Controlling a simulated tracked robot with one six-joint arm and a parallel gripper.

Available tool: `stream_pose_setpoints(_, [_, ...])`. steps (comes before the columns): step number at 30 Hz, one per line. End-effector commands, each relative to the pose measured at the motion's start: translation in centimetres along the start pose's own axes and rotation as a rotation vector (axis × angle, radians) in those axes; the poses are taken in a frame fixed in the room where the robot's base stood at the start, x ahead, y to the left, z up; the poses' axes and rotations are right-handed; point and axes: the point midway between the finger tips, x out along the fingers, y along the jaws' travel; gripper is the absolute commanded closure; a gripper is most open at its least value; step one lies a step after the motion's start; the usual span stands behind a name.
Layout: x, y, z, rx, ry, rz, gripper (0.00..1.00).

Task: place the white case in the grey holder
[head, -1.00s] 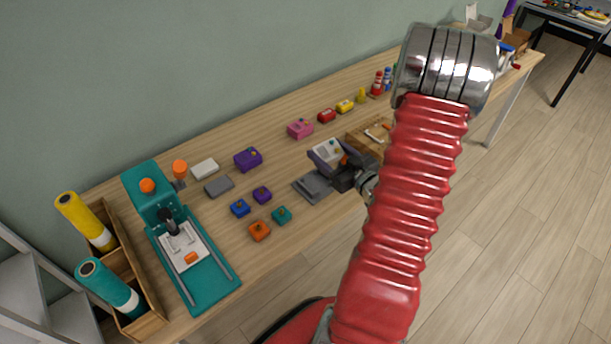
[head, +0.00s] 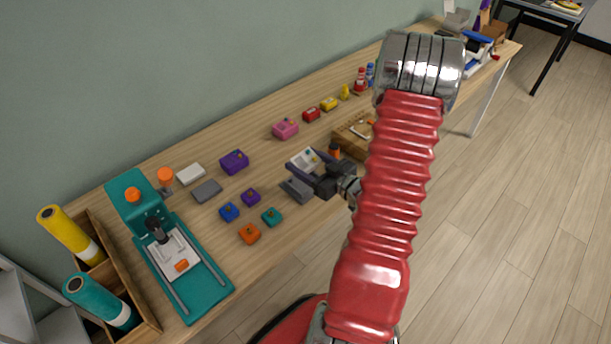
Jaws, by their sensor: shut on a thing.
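The white case (head: 302,158) is between the fingers of my gripper (head: 305,168), which is shut on it above the table. Small coloured spots show on its top. The gripper's dark fingers hide part of the case. The grey holder (head: 293,190) lies flat on the table just below and in front of the gripper, partly hidden by it. I cannot tell whether the case touches the holder.
The wooden table (head: 215,215) also bears a purple box (head: 234,161), a white box (head: 190,174), a grey block (head: 207,191), several small knobbed blocks, a teal press (head: 205,290) and a wooden tray (head: 352,146). My red arm hides part of its right side.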

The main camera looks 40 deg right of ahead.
Motion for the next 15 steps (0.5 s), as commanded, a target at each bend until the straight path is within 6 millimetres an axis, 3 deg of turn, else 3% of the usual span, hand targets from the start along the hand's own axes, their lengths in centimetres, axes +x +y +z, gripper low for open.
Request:
stream_pose_setpoints(6, [0.4,0.0,2.2,0.001,0.001,0.0,0.66])
stream_pose_setpoints(15, [0.5,0.0,2.5,-0.001,0.001,-0.001,0.66])
